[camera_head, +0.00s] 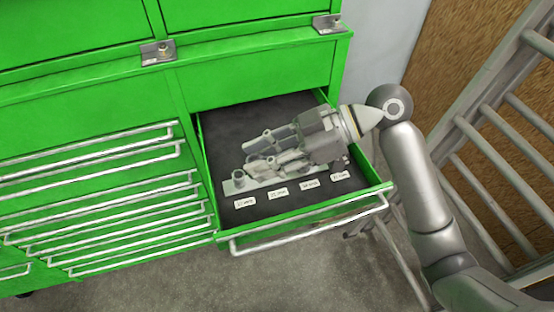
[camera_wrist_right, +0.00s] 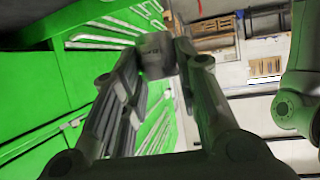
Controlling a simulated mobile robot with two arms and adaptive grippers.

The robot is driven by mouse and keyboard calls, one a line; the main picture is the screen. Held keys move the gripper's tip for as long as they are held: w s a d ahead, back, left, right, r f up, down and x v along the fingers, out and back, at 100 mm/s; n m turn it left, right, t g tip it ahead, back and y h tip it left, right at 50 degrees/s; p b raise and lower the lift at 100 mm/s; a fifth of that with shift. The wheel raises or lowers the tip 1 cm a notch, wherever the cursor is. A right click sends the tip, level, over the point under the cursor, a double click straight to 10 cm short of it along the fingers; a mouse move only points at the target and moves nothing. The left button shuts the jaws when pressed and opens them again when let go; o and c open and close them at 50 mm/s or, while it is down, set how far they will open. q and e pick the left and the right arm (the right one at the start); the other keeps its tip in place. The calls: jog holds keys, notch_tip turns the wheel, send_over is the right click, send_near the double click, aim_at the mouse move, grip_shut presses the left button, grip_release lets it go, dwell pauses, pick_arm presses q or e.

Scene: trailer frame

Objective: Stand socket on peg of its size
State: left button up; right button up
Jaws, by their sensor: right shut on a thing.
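The open drawer (camera_head: 222,214) of the green cabinet holds a light grey rail (camera_head: 258,184) with white size labels (camera_head: 278,194) in front of it; the print is too small to read. A short grey cylinder (camera_head: 238,175) stands at the rail's left end; I cannot tell whether it is a peg or a socket. My right gripper (camera_head: 258,154) reaches in from the right, low over the rail, and hides much of it. In the wrist view, its fingers are shut on a grey cylindrical socket (camera_wrist_right: 155,54). The held socket's distance from the pegs is unclear. My left gripper is out of view.
Closed drawers with long bar handles (camera_head: 120,205) lie left of the open drawer. The open drawer's front handle (camera_head: 310,226) sticks out over the grey floor. A metal ladder (camera_head: 505,130) leans at the right, close to my right arm.

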jog(key=w+f, duration=0.1)
jog(key=w+d+f, duration=0.1)
jog(key=w+f, duration=0.1)
jog(key=w+d+f+p, duration=0.1)
jog(key=w+f, duration=0.1)
jog(key=shift+w+f, duration=0.2)
jog(key=shift+f, duration=0.05)
jog(key=shift+w+d+f, duration=0.2)
jog(key=shift+w+f, duration=0.15)
jog(key=shift+f, duration=0.1)
notch_tip(320, 180, down, 2)
jog(key=shift+f+p, duration=0.1)
jog(key=shift+p, duration=0.6)
jog(key=shift+f, duration=0.55)
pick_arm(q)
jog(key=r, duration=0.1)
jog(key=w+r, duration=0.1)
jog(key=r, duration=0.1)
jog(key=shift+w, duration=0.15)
pick_arm(e)
jog(key=o, duration=1.1)
jog(key=shift+f, duration=0.1)
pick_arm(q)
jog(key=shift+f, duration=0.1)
pick_arm(e)
jog(key=shift+d, duration=0.1)
